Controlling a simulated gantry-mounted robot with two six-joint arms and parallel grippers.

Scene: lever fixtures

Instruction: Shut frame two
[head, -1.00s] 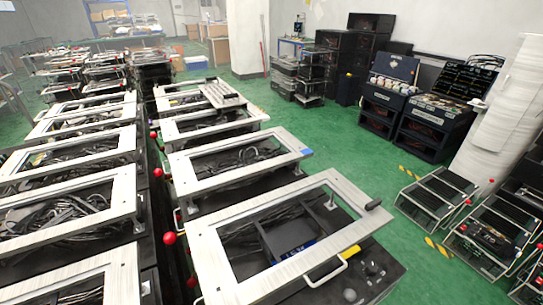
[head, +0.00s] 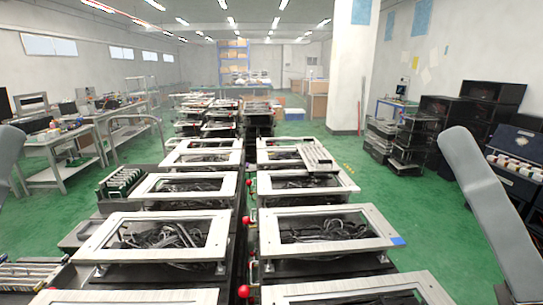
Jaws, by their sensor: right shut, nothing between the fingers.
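Two rows of pale metal frames on black fixtures run away from me in the head view. In the right row, the nearest frame (head: 345,289) is cut by the bottom edge. The one behind it (head: 325,211) has a blue patch at its right corner and lies roughly level above its base, with dark cables below. No number shows, so I cannot tell which is frame two. My right arm (head: 490,205) rises at the right as a grey link, apart from the frames; its fingers cannot be made out. My left gripper is out of view.
Red ball knobs (head: 243,291) line the narrow gap between the rows. The left row has a near frame (head: 155,214). A white pillar (head: 352,70) and black racks (head: 408,140) stand at the right. Green floor (head: 420,215) is open beside the right row.

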